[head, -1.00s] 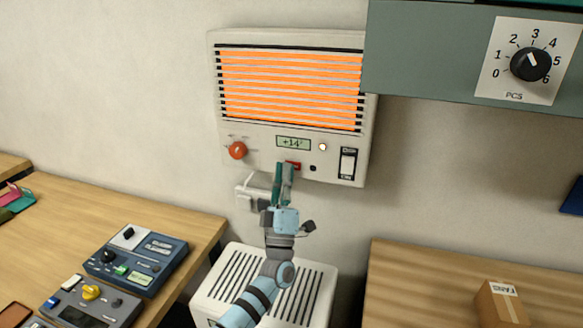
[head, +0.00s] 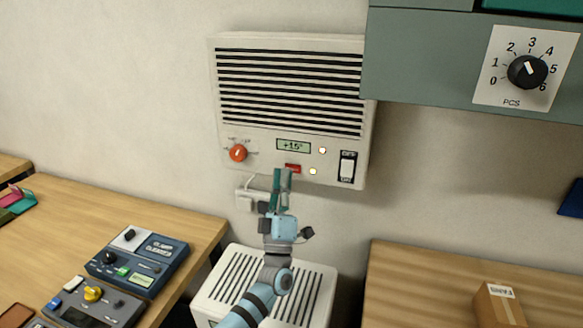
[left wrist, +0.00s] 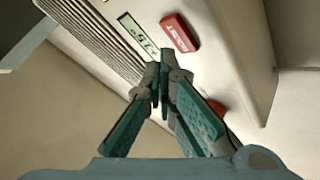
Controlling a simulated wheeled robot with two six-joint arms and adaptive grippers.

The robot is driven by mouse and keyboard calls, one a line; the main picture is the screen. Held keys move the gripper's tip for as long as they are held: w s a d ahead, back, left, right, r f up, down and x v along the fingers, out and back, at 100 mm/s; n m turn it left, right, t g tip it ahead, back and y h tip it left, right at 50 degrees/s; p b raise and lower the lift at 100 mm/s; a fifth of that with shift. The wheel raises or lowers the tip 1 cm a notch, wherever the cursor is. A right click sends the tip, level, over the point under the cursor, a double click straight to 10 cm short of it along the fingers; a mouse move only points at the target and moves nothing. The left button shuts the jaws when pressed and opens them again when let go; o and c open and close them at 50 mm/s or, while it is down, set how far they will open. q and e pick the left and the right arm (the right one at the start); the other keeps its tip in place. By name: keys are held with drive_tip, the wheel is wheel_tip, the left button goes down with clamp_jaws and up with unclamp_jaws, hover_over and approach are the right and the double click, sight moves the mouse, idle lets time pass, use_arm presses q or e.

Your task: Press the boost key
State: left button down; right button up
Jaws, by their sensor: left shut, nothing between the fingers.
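A white wall heater (head: 225,110) has dark slats, a small display (head: 293,146), an orange-red knob (head: 238,153) and a white rocker switch (head: 347,167). The red boost key (head: 293,168) is below the display; it also shows in the left wrist view (left wrist: 180,33), with lettering on it. My left gripper (head: 283,174) is shut and empty, just below and left of the key. In the left wrist view its fingertips (left wrist: 165,68) are apart from the key. Two small lamps are lit, one right of the display and one (head: 313,171) beside the key. My right gripper is not in view.
A grey cabinet with a black dial (head: 527,71) juts out at the upper right. A white slatted box (head: 320,290) stands below the heater. Wooden tables lie at both sides; the left one holds control boxes (head: 137,258), the right one a carton (head: 498,305).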

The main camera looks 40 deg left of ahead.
use_arm(q)
drive_tip(key=s+p, duration=0.1)
drive_tip(key=s+d+p, duration=0.1)
drive_tip(key=s, duration=0.1)
drive_tip(key=s+p, duration=0.1)
drive_tip(key=shift+s+d, duration=0.35)
idle(0.3)
idle(0.5)
